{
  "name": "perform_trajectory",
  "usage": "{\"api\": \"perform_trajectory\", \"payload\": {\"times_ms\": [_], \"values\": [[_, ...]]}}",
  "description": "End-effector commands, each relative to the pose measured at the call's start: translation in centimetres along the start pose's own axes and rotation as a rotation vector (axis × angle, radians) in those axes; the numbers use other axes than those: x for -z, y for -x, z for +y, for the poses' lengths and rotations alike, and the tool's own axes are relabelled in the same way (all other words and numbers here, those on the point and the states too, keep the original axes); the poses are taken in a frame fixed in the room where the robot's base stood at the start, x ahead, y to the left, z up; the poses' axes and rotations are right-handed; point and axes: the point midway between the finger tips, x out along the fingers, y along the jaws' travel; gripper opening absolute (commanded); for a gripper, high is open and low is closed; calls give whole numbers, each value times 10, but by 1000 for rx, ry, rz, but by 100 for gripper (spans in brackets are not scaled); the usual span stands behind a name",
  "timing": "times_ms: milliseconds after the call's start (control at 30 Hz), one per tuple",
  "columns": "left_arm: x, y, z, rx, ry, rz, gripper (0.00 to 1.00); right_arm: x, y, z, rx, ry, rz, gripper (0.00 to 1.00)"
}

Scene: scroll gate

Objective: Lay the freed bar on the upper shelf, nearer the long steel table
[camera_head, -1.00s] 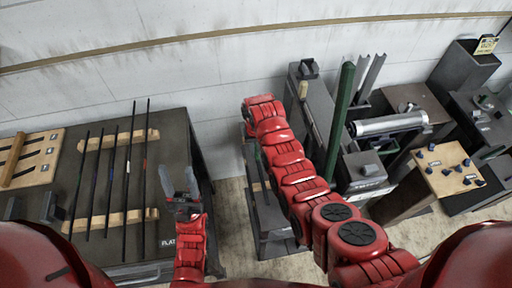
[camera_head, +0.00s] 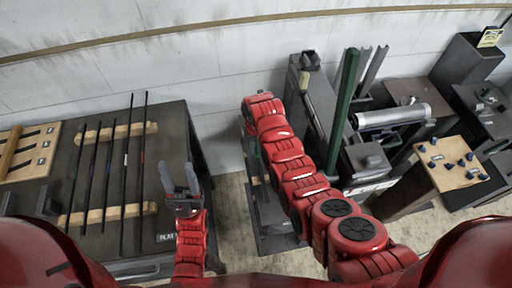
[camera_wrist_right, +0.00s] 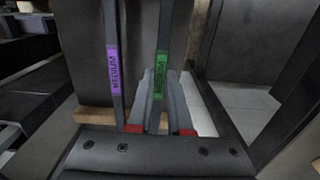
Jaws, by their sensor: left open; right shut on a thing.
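A bar with a green label (camera_wrist_right: 161,72) stands between the fingers of my right gripper (camera_wrist_right: 158,98) in the right wrist view, and the gripper is shut on it. A second bar with a purple "MEDIUM" label (camera_wrist_right: 113,70) is just to its left, apart from the fingers. In the head view my right arm largely hides this gripper and the bar. The dark shelf unit (camera_head: 276,240) stands below that arm, partly covered by it. The long steel table (camera_head: 180,130) is to its left. My left gripper (camera_head: 180,180) is open and empty above the table's right part.
Several dark bars (camera_head: 108,165) lie across two wooden rests (camera_head: 118,212) on the table. A tall green post (camera_head: 345,100) and grey machines stand right of my right arm. A wooden board with blue knobs (camera_head: 450,165) is further right. Some floor shows between table and shelf unit.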

Motion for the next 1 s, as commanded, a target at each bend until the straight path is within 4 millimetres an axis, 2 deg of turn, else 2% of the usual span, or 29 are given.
{"api": "perform_trajectory", "payload": {"times_ms": [833, 867, 1000], "values": [[-1, 5, 0, 0, 0, 0, 50, 1, -5, 0, 0, 0, 3, 0], [-1, 4, 0, 0, 0, 0, 50, 1, -4, 0, 0, 0, 4, 23], [-1, 4, 0, 0, 0, 0, 50, 1, -4, 0, 0, 0, 3, 48]]}}
